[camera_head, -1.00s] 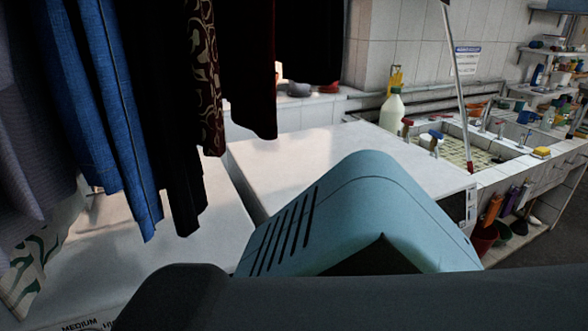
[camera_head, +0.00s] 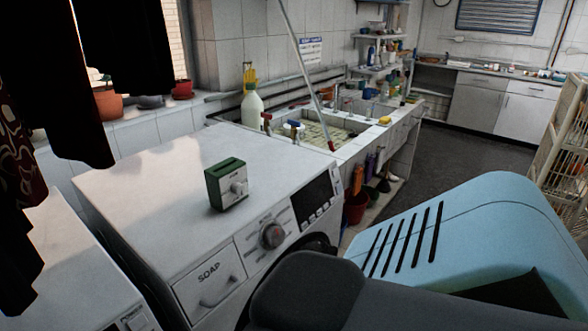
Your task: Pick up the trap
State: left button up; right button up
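I cannot pick out anything that is surely a trap. A small dark-green box (camera_head: 227,186) with a pale knob on its front stands upright on top of the white washing machine (camera_head: 150,180), near its front edge. Neither of my grippers is in view. A large light-blue slotted shell and a dark link, which look like parts of my own body, fill the lower right and hide part of the machine's front.
A tiled sink (camera_head: 345,150) lies behind the machine, with a bottle (camera_head: 252,108) and spray bottles beside it. A mop handle (camera_head: 305,75) leans there. Dark floor (camera_head: 450,160) is open at the right.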

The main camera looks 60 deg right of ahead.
aim_at(219, 178)
jog(key=z, duration=1.45)
jog(key=i+l+u, duration=0.15)
jog(key=l, duration=0.35)
jog(key=i+l+u, duration=0.15)
jog(key=i+l, duration=0.15)
jog(key=l, duration=0.25)
jog(key=i+l+u, duration=0.2)
jog(key=l, duration=0.35)
jog(key=i+l+u, duration=0.15)
jog(key=l, duration=0.4)
jog(key=l+u, duration=0.15)
jog(key=l, duration=0.45)
jog(key=i+l+u, duration=0.15)
jog(key=l, duration=0.45)
